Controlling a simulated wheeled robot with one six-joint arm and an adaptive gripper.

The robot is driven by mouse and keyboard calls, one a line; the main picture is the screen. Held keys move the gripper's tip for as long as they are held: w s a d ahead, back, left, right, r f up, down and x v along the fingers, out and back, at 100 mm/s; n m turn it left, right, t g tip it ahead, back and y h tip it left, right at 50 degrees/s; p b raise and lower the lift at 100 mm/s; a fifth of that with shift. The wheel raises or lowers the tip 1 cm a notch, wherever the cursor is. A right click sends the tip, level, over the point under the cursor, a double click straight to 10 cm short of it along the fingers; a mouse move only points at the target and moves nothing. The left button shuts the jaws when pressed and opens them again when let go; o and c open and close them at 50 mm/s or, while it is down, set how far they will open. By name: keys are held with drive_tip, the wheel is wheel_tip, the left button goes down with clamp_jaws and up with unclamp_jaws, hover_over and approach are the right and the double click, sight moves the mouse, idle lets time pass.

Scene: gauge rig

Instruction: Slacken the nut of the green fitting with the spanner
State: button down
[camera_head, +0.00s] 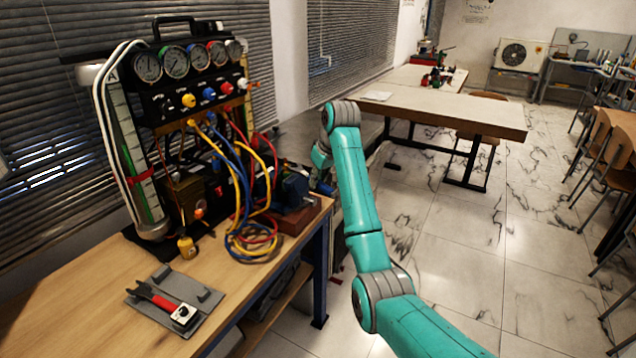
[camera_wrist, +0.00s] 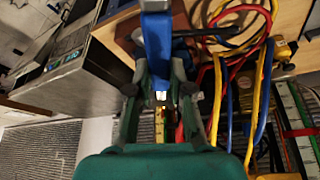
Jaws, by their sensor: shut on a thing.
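A blue-handled tool (camera_wrist: 157,42), which looks like a spanner, runs between the fingers of my gripper (camera_wrist: 159,72) in the wrist view. My gripper is shut on it; its jaw end is not clear. In the head view my arm mostly hides the gripper, right of the bench, and a little blue (camera_head: 325,188) shows beside it. A red-handled spanner (camera_head: 170,303) lies on a grey holder (camera_head: 205,322) at the bench front. The gauge rig (camera_head: 165,108) stands at the back of the bench. I cannot pick out the green fitting or its nut.
Yellow, blue and red hoses (camera_head: 250,238) hang looped from the rig onto the bench (camera_head: 85,315). A small yellow item (camera_head: 186,247) stands before the rig. The bench's front left is bare. Another table (camera_head: 440,108) stands behind, with open tiled floor to the right.

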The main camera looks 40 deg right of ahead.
drive_tip(key=shift+r, duration=1.5)
